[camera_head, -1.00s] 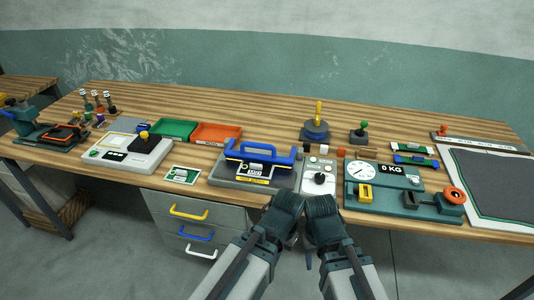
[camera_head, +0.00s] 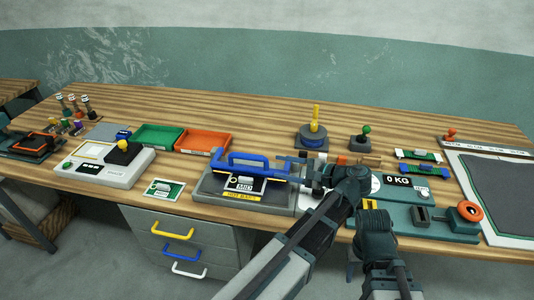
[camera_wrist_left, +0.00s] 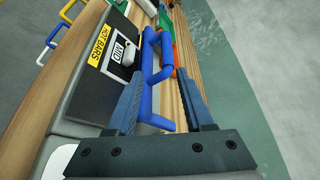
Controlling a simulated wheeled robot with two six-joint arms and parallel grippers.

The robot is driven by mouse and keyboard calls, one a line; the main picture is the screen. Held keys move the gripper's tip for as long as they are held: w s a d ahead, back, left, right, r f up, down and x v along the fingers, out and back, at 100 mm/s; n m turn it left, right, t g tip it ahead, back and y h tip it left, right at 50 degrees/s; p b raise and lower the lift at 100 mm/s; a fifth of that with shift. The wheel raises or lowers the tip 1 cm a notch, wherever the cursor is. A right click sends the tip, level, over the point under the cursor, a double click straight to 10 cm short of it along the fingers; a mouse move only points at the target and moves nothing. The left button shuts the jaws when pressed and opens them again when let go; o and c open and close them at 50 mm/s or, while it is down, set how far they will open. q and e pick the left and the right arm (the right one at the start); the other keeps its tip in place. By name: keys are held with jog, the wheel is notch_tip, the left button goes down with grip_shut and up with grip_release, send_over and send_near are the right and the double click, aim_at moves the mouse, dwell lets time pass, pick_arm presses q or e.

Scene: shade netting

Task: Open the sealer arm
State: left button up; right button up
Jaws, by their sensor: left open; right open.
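The sealer (camera_head: 228,195) is a dark grey box with a blue arm and raised blue handle (camera_head: 240,158), lying low over its body. It carries a MID dial and a yellow HOT BARS label, which also show in the left wrist view (camera_wrist_left: 97,52). My left gripper (camera_head: 288,168) is open at the right end of the blue handle. In the left wrist view the handle (camera_wrist_left: 150,88) runs between its two spread fingers; I cannot tell whether they touch it. My right gripper (camera_head: 372,208) is open and empty, apart from the sealer, at the front edge by the scale.
The green scale (camera_head: 405,220) with its 0 KG display stands right of the sealer. A white device (camera_head: 105,165) and a small card (camera_head: 163,190) are to the left. Green (camera_head: 158,137) and orange (camera_head: 203,141) trays lie behind.

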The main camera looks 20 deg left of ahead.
aim_at(254, 159)
pick_arm(q)
jog(key=b+x, duration=0.1)
jog(key=x, duration=0.3)
jog(key=b+x, duration=0.1)
jog(key=x, duration=0.4)
jog(key=r+b+x, duration=0.1)
jog(key=x, duration=0.3)
jog(key=shift+w+a, duration=0.35)
jog(key=shift+a, duration=0.05)
grip_shut()
dwell(1.1)
